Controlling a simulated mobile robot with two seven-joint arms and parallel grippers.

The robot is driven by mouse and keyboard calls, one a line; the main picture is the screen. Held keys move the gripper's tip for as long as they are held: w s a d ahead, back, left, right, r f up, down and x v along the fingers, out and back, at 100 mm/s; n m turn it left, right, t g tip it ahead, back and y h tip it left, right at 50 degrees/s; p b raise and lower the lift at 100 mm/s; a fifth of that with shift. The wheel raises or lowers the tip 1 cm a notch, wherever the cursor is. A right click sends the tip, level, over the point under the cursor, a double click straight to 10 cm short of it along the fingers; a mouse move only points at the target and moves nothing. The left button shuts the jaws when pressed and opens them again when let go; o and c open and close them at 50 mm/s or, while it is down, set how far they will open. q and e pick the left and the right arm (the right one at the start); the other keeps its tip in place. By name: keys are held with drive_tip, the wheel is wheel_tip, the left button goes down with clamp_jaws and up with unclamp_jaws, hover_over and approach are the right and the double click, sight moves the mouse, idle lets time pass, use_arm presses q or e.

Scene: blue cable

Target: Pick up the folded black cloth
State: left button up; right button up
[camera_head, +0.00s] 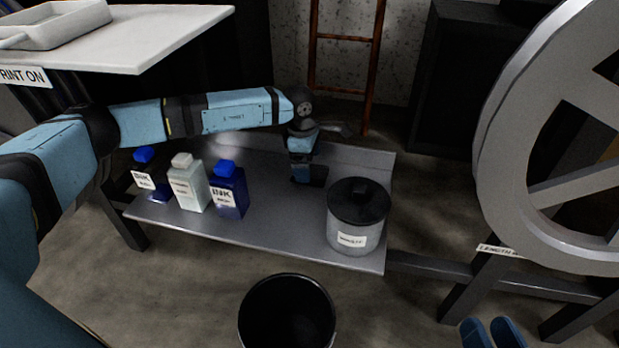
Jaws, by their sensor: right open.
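A small dark patch (319,178), which looks like the folded black cloth, lies on the grey metal shelf (285,225) behind the lidded canister. My left arm reaches across from the left, and its gripper (301,172) points down at the patch's left side. The arm partly hides the patch, and I cannot tell whether the left gripper touches or grips it.
A dark ink bottle (153,180), a pale bottle (188,187) and a blue ink bottle (229,195) stand on the shelf's left. A grey canister (352,233) with a black lid stands on its right. A black bucket (287,315) is in front. A large grey wheel (500,130) stands right.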

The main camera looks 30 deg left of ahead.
use_arm(q)
wheel_tip(320, 180, down, 2)
drive_tip(key=shift+d+f, duration=0.15)
drive_tip(key=shift+f, duration=0.1)
drive_tip(key=shift+r, duration=0.1)
use_arm(e)
drive_tip(key=shift+w+d+f+n, duration=0.1)
drive_tip(key=shift+w+f+n, duration=0.05)
drive_tip(key=shift+w+n, duration=0.15)
use_arm(q)
drive_tip(key=c, duration=1)
use_arm(e)
drive_tip(key=shift+s, duration=0.1)
use_arm(q)
wheel_tip(320, 180, up, 10)
drive_tip(key=p, duration=0.3)
drive_tip(key=shift+p, duration=0.3)
drive_tip(key=o, duration=0.4)
drive_tip(key=c, duration=0.3)
drive_tip(key=shift+c, duration=0.2)
use_arm(e)
drive_tip(key=shift+m+t, duration=0.5)
drive_tip(key=shift+t, duration=0.4)
drive_tip(key=r, duration=0.4)
drive_tip(key=shift+s, duration=0.2)
